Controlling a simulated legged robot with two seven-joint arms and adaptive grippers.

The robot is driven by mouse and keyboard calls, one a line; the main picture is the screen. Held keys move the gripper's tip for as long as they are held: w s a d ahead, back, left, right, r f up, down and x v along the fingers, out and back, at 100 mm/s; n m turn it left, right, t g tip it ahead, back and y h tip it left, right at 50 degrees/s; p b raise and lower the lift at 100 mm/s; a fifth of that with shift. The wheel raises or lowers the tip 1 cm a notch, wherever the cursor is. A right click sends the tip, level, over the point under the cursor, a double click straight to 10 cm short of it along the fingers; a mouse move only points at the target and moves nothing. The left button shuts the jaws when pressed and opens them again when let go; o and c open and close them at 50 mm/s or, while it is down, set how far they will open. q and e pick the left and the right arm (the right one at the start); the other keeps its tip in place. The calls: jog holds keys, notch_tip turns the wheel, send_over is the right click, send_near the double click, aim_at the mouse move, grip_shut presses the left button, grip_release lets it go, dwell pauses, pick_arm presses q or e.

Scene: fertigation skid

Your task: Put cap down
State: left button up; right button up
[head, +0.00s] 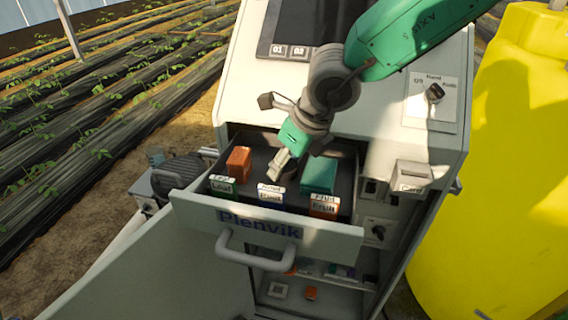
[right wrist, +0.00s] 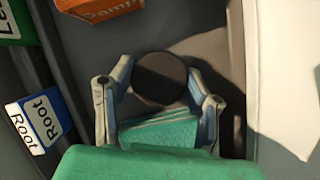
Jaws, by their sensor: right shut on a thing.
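My right gripper (head: 282,166) reaches down into the open drawer (head: 264,224) of the cabinet. In the right wrist view its fingers (right wrist: 160,88) are closed around a dark round cap (right wrist: 160,77). The cap is over the dark drawer floor; I cannot tell whether it touches it. In the head view the cap is mostly hidden by the gripper. My left gripper is not in view.
The drawer holds an orange box (head: 239,160) at left and a teal box (head: 319,176) at right. Leaf (head: 222,186), Root (head: 271,194) and Fruit (head: 324,206) labels line its front. A yellow tank (head: 510,180) stands at right.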

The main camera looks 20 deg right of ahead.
jog(key=shift+d, duration=0.1)
jog(key=o, duration=1)
jog(key=shift+a+r, duration=0.1)
jog(key=shift+a, duration=0.4)
jog(key=v, duration=0.3)
jog(key=p+v, duration=0.1)
jog(key=v, duration=0.7)
jog(key=shift+d, duration=0.3)
jog(key=shift+s+a+r, duration=0.1)
jog(key=shift+r, duration=0.3)
